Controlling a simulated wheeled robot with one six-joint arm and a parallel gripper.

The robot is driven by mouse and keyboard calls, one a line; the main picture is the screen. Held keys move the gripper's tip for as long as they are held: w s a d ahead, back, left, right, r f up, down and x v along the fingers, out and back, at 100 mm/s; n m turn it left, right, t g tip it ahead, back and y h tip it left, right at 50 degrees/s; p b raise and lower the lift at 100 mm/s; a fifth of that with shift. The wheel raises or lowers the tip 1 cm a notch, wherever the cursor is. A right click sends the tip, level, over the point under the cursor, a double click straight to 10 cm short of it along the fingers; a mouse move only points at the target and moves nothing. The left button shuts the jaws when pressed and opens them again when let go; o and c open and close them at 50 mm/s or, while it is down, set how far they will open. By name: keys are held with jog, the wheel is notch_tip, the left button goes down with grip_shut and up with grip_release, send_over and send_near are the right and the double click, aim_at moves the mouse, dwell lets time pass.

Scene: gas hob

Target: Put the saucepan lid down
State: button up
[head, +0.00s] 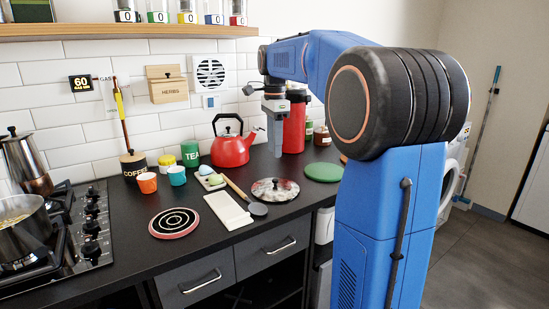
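The saucepan lid (285,191) is a shiny, mirror-like round disc with a dark knob, lying on the black worktop right of the white board. My gripper (275,154) points down in the head view, behind and above the lid in the picture, with a visible gap between them. I see no lid in it. Its fingers show as one narrow grey shape, so I cannot tell whether they are open or shut. An uncovered saucepan (22,238) with yellowish contents stands on the gas hob (70,238) at the left.
A red kettle (231,151) and a tall red canister (294,128) stand close to my gripper. A green round mat (323,172), white board (228,212), dark-headed utensil (258,209) and ringed round mat (174,223) lie around the lid. Cups (147,183) stand further left.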

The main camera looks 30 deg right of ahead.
jog(key=s+a+f+n+t, duration=0.1)
jog(key=s+a+f+n, duration=0.1)
jog(key=s+a+n, duration=0.4)
jog(key=s+a+f+n+t, duration=0.1)
jog(key=s+a+f+n, duration=0.25)
jog(key=s, duration=0.45)
jog(key=s+a+f+n+t, duration=0.1)
jog(key=s+a+f+n, duration=0.2)
jog(key=s+f+n, duration=0.2)
jog(key=s+a+f+n+t, duration=0.1)
jog(key=s+a+f+n, duration=0.2)
jog(key=s+f+n, duration=0.3)
jog(key=s+f, duration=0.3)
jog(key=s, duration=0.2)
jog(key=shift+s+t, duration=0.15)
jog(key=shift+t, duration=0.25)
